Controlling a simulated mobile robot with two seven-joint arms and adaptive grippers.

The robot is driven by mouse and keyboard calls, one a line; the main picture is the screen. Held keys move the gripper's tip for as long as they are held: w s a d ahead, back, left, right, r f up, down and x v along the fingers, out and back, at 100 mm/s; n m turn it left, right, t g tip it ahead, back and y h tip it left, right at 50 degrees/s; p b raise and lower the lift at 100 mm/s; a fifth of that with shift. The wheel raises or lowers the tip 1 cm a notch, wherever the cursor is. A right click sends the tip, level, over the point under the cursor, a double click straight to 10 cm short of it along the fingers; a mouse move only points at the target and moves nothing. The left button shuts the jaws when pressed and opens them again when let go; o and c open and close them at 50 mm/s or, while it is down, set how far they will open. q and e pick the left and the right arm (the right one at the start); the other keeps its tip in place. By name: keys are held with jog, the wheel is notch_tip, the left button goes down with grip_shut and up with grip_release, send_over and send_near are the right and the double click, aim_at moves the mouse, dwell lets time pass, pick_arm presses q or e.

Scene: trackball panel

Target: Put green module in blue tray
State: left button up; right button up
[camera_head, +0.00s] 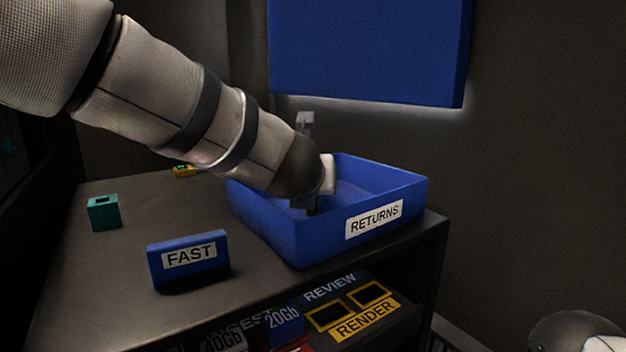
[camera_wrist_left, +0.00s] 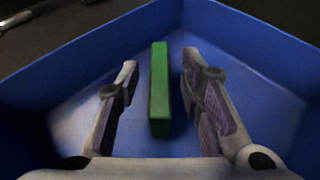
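The blue tray (camera_head: 290,240), labelled RETURNS, stands on the dark counter near its right edge. My left arm reaches over it, and my left gripper is down inside the tray. In the left wrist view the green module (camera_wrist_left: 160,88) stands as a narrow upright block inside the blue tray (camera_wrist_left: 75,62). My left gripper (camera_wrist_left: 158,85) is open, one finger on each side of the module, with visible gaps. Whether the module rests on the tray floor is hard to tell. My right gripper is not in view.
A blue block labelled FAST (camera_head: 189,260) and a teal block (camera_head: 103,213) stand on the counter left of the tray. A shelf below holds labelled modules, including a RENDER one (camera_head: 365,318). A blue panel (camera_head: 368,50) hangs on the wall.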

pick_arm(q)
jog(key=shift+s+r, duration=0.25)
jog(key=shift+r, duration=0.15)
jog(key=p+v, duration=0.2)
jog(key=v, duration=0.9)
jog(key=shift+s, duration=0.25)
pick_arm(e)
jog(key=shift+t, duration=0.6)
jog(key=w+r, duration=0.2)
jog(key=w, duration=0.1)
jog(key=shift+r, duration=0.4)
pick_arm(q)
jog(key=shift+f, duration=0.1)
